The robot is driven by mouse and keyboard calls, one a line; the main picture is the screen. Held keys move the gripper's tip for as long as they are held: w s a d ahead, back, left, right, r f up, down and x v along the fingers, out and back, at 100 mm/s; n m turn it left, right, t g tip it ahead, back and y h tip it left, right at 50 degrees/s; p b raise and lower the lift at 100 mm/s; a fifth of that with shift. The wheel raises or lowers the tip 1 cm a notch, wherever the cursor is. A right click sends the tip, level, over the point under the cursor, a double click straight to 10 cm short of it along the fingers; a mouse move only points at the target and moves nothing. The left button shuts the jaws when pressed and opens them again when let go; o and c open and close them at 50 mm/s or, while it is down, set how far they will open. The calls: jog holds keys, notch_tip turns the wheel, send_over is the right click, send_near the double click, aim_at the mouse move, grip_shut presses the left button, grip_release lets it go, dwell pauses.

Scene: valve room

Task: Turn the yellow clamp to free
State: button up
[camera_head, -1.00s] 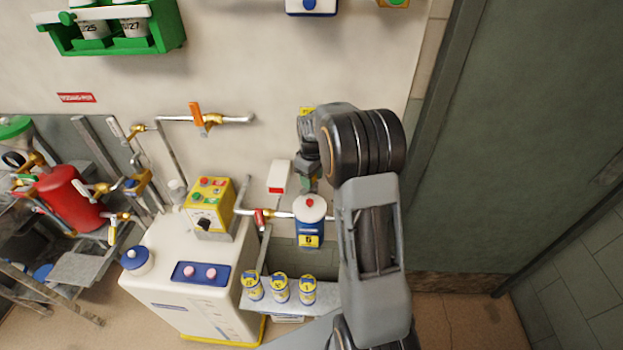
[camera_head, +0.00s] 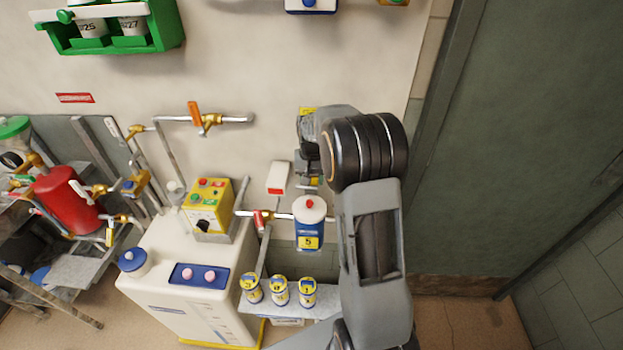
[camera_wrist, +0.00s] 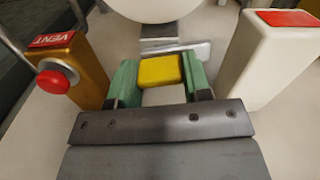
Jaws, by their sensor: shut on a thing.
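The yellow clamp (camera_wrist: 160,70) sits between the green pads of my gripper (camera_wrist: 158,80) in the wrist view. Both pads press against its sides, so my gripper is shut on it. In the head view my gripper (camera_head: 310,180) points down at the wall, just above the blue canister with a white lid (camera_head: 309,230). A small yellow patch of the clamp (camera_head: 314,182) shows at the fingertips there. My wrist and arm hide part of it, and its exact angle is hard to tell.
A white box with a red face (camera_head: 278,177) stands close left of my gripper; it also shows in the wrist view (camera_wrist: 270,55). A brown VENT block (camera_wrist: 75,65) with a red knob is on the other side. A red-handled valve (camera_head: 260,219) sits left of the canister.

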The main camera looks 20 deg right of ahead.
jog(key=shift+m, duration=0.5)
dwell(0.3)
jog(key=o, duration=0.9)
notch_tip(320, 180, up, 14)
jog(key=shift+a+f+b, duration=0.1)
jog(key=shift+b, duration=0.2)
dwell(0.4)
